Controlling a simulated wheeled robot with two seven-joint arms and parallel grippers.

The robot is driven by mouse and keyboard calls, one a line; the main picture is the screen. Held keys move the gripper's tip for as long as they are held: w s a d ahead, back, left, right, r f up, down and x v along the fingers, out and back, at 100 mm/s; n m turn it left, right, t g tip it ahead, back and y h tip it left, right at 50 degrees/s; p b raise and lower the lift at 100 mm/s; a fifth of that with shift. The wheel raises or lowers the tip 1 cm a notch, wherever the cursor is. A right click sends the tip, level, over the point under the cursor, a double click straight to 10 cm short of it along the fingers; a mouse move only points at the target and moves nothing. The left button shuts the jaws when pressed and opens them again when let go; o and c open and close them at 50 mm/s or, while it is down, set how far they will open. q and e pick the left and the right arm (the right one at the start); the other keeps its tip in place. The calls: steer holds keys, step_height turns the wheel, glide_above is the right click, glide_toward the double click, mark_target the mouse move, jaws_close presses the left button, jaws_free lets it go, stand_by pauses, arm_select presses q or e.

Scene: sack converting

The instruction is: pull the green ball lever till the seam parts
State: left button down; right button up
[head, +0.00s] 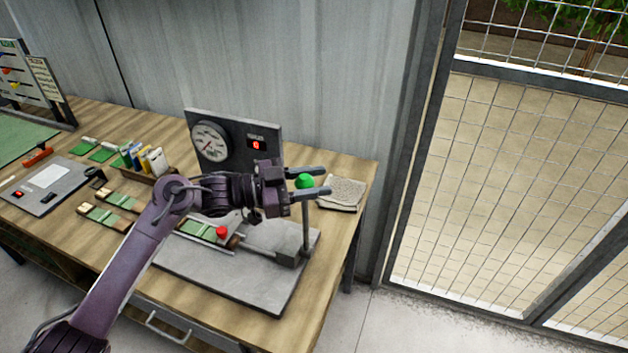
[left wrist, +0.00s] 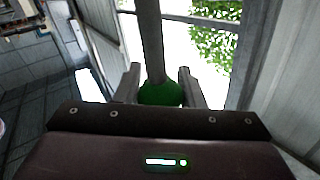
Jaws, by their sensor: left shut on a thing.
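The green ball (head: 304,181) tops an upright metal lever (head: 306,222) at the right end of a grey tester base (head: 283,290). My left gripper (head: 318,181) reaches in from the left with one finger on each side of the ball, shut on it. In the left wrist view the ball (left wrist: 160,94) sits between the two fingers, with the lever rod (left wrist: 152,42) running up from it. The dial gauge (head: 209,141) and a small red display (head: 257,144) stand on a dark panel behind. The sample on the base is partly hidden by my arm. My right gripper is not seen.
A red ball knob (head: 222,232) sits at the clamp on the base. A pale folded cloth or sack (head: 342,194) lies right of the lever. A mesh fence stands to the right.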

arm_select(q)
steer(key=s+a+f+m+h+b, duration=0.2)
steer(key=s+m+b, duration=0.1)
steer(key=s+b, duration=0.2)
steer(key=s+a+f+m+g+h+b, duration=0.1)
steer(key=s+a+m+h+b, duration=0.1)
steer(key=s+m+b, duration=0.2)
steer(key=s+b, duration=0.2)
steer(key=s, duration=0.1)
steer(key=shift+s+f, duration=0.3)
steer(key=shift+f, duration=0.05)
steer(key=c, duration=0.9)
jaws_free()
steer(key=shift+c, duration=0.2)
steer(key=shift+a, duration=0.1)
steer(key=b+v, duration=0.3)
steer(key=v, duration=0.4)
steer(key=shift+a, duration=0.35)
steer(key=shift+f, duration=0.1)
